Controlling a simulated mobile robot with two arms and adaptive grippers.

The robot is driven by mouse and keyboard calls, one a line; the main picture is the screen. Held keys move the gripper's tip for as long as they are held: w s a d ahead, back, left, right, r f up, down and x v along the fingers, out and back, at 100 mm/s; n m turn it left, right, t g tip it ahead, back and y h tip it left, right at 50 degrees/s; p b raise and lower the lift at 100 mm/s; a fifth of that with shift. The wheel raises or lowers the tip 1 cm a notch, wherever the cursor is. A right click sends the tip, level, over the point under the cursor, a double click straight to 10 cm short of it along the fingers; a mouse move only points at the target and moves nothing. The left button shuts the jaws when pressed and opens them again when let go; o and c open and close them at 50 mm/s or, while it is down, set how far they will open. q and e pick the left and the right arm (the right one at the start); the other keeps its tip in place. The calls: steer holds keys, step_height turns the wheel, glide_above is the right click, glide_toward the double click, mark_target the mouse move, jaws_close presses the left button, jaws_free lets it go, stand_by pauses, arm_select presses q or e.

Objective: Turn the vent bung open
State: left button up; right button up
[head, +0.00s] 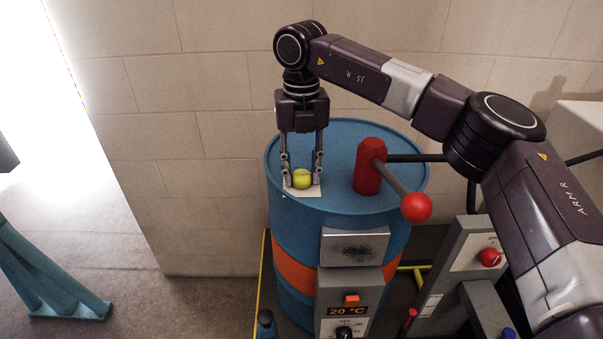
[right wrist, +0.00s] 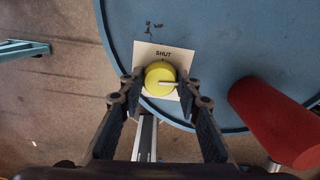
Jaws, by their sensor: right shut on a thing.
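The vent bung is a round yellow cap (head: 302,179) on a pale label plate on top of the blue drum (head: 345,221). My right gripper (head: 302,180) points straight down from above and is shut on the bung, one finger on each side. The fingers also show in the right wrist view (right wrist: 160,84). My left gripper is not in view.
A red pump post (head: 369,167) with a red-knobbed lever (head: 416,207) stands on the drum lid, right of the bung. A control box (head: 347,303) reading 20 °C is at the drum's front. A grey panel with a red knob (head: 489,257) stands right. A block wall is behind.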

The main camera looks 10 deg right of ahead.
mark_target(301, 174)
steer(key=shift+r+m, duration=0.1)
steer(key=shift+m, duration=0.5)
steer(key=o, duration=1.1)
step_height(301, 174, up, 12)
